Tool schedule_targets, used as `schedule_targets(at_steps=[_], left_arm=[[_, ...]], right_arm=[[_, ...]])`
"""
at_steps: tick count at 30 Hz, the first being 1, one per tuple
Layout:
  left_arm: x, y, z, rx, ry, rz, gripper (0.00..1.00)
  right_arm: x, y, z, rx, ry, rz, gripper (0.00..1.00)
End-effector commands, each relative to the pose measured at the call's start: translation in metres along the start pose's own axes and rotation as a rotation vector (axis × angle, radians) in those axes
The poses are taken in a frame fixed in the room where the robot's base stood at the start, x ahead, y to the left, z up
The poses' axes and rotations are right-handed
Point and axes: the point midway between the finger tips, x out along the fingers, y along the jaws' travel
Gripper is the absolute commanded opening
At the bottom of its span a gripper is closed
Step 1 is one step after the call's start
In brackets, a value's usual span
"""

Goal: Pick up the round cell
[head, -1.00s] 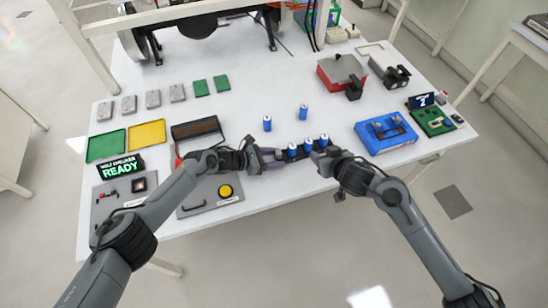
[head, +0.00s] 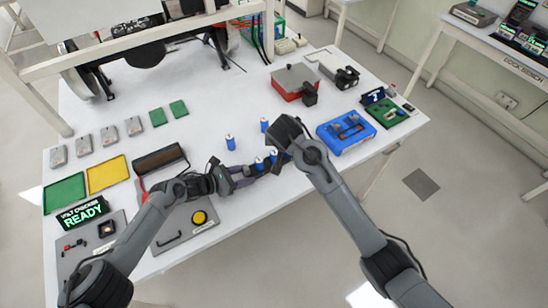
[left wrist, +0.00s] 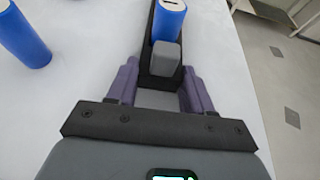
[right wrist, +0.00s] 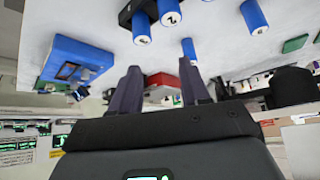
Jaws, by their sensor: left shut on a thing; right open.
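Two blue round cells stand loose on the white table, one at the left (head: 230,142) and one farther back (head: 264,124). More blue cells (head: 259,163) stand in a narrow black holder (left wrist: 149,48) at the table's front. My left gripper (left wrist: 160,88) is shut on the grey end block (left wrist: 165,60) of that holder; one seated cell (left wrist: 168,22) and a loose cell (left wrist: 22,36) show beyond. My right gripper (right wrist: 158,88) is open and empty, above the table near the cells. Its fingertips are hidden in the head view. The right wrist view shows holder cells (right wrist: 168,12) and loose cells (right wrist: 254,17).
A blue case (head: 346,134) lies right of the holder, with a red box (head: 296,84) behind. Green (head: 64,193) and yellow trays (head: 108,174) lie at the left. The table's front edge is close.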

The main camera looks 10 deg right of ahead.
Motion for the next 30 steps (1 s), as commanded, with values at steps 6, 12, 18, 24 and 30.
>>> schedule_targets(at_steps=[6, 12, 18, 24, 30], left_arm=[[0.000, 0.000, 0.000, 0.000, 0.001, 0.001, 0.15], [0.000, 0.001, 0.000, 0.000, 0.001, 0.001, 0.15], [0.000, 0.001, 0.000, 0.000, 0.001, 0.001, 0.15], [0.000, 0.001, 0.000, 0.000, 0.001, 0.001, 0.15], [0.000, 0.000, 0.000, 0.000, 0.001, 0.001, 0.15]], right_arm=[[-0.016, -0.024, 0.011, 0.068, -0.166, 0.046, 0.46], [-0.001, -0.028, 0.021, 0.080, -0.221, 0.063, 0.46], [0.028, -0.026, 0.027, 0.081, -0.219, 0.062, 0.46], [0.043, -0.026, 0.029, 0.080, -0.216, 0.060, 0.46], [0.054, -0.025, 0.031, 0.081, -0.217, 0.062, 0.46]])
